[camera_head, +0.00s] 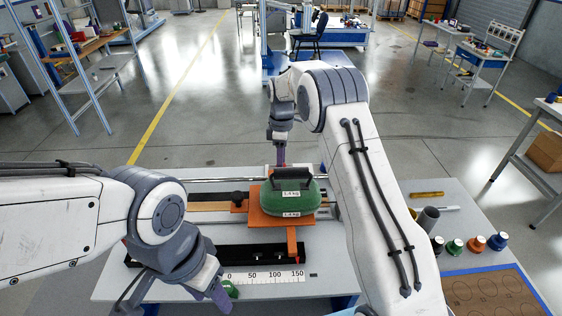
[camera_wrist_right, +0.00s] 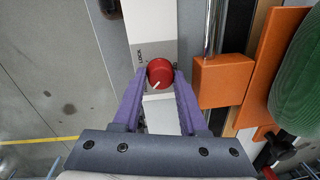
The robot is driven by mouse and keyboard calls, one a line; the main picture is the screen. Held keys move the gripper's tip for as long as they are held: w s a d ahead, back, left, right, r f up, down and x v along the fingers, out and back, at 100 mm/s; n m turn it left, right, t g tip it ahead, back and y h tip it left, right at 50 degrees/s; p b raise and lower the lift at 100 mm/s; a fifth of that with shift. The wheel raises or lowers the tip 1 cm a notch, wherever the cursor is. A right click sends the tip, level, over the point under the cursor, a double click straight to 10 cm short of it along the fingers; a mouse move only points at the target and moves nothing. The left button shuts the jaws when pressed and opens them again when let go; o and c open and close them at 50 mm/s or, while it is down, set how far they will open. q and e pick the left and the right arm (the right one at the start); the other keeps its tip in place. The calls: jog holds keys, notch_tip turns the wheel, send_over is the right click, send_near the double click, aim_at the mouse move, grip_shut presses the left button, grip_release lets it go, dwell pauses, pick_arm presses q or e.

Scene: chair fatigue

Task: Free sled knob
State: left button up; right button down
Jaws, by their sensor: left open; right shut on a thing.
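The red knob (camera_wrist_right: 160,73) with a white pointer line sits on a pale plate (camera_wrist_right: 151,25) in the right wrist view. The word LOCK is printed beside it, and the line slants to the lower left. My right gripper (camera_wrist_right: 160,78) has its purple fingers shut on the knob's two sides. In the head view my right gripper (camera_head: 281,152) points down behind the sled; the knob is hidden there. The orange sled (camera_head: 267,221) carries a green weight (camera_head: 291,202) with a black handle. My left gripper (camera_head: 217,292) is open, low over the table's front edge.
A ruler strip (camera_head: 265,278) and black rail (camera_head: 262,257) lie in front of the sled. A small green object (camera_head: 231,289) is beside my left gripper. Several colored capped weights (camera_head: 476,243) stand on the right. A blue-edged board (camera_head: 490,296) lies front right.

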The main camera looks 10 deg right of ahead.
jog(key=shift+w+r, duration=0.1)
jog(key=shift+r, duration=0.05)
jog(key=shift+c, duration=2.2)
grip_release()
jog(key=shift+r+b, duration=0.3)
jog(key=shift+r, duration=0.15)
notch_tip(320, 180, up, 9)
jog(key=b, duration=0.1)
jog(key=shift+w+r+b, duration=0.2)
jog(key=shift+w+b, duration=0.05)
jog(key=shift+b, duration=0.15)
jog(key=shift+d, duration=0.1)
